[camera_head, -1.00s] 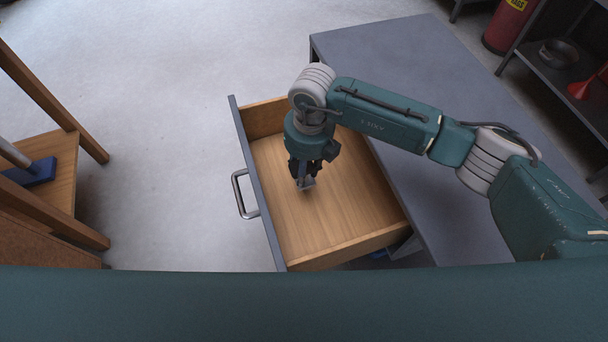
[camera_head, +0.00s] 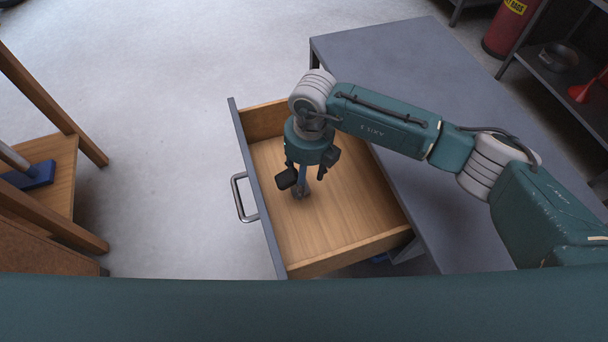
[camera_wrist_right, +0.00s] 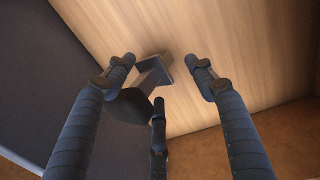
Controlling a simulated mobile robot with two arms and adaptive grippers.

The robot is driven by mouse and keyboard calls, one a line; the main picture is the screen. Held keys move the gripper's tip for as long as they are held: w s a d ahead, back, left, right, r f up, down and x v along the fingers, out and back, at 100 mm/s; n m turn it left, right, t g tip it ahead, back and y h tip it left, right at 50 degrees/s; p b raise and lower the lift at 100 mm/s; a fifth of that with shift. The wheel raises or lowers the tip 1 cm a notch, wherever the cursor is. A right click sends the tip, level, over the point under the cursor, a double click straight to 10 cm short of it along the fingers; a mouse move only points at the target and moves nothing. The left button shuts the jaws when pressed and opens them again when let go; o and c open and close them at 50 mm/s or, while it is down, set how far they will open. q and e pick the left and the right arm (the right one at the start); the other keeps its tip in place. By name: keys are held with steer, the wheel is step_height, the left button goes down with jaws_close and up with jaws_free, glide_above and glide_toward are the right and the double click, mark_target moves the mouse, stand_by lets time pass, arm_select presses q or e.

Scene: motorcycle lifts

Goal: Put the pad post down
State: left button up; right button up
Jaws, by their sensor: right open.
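The pad post (camera_head: 301,188) is a small grey post that stands on the wooden floor of the open drawer (camera_head: 345,215), close to upright. Its upper part is hidden by my right gripper (camera_head: 307,172). In the right wrist view the post (camera_wrist_right: 152,72) shows between the fingers, with a flat plate at its far end on the wood. My right gripper (camera_wrist_right: 160,72) is open with its fingers spread around the post, and gaps show on both sides. My left gripper is not in view.
The drawer's grey front with its handle (camera_head: 240,198) and its wooden side walls surround my right gripper. The grey bench top (camera_head: 390,60) lies to the right. A wooden stand (camera_head: 60,160) with a blue-based item (camera_head: 35,175) is at the left. Most of the drawer floor is bare.

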steer(key=shift+r+p, duration=0.45)
steer(key=shift+r, duration=0.1)
step_height(320, 180, up, 12)
steer(key=p, duration=0.7)
steer(key=shift+d+f, duration=0.2)
steer(key=shift+d, duration=0.15)
steer(key=shift+w, duration=0.15)
